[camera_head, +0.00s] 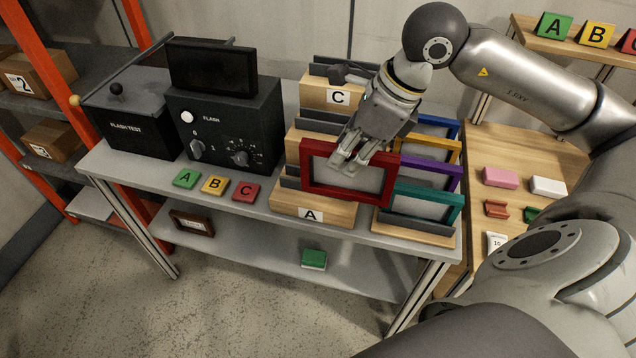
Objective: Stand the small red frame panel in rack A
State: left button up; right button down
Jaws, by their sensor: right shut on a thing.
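The small red frame panel (345,194), a red border around a grey sheet, is upright and slightly tilted in the picture. My right gripper (350,162) is shut on its upper edge from above. Rack A (336,217), a wooden block with a white "A" label, is directly below and behind the panel at the shelf front. The panel's lower edge overlaps the rack in the picture; I cannot tell whether it rests in a slot or hangs just above. The panel hides part of the rack's dark uprights. My left gripper is not in view.
A rack labelled C (318,92) stands behind. To the right, another rack (416,232) holds teal (400,188), purple, yellow and blue frames close to the red panel. A black flash unit (225,125) and letter tiles A, B, C (214,186) are to the left.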

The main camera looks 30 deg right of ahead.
jog(key=shift+w+d+r, duration=0.1)
jog(key=shift+w, duration=0.2)
jog(key=w+d+f+p, duration=0.3)
jog(key=w+f+p, duration=0.4)
jog(key=w+f, duration=0.6)
jog(key=shift+p, duration=0.3)
jog(key=shift+f, duration=0.2)
jog(key=c, duration=1.3)
grip_release()
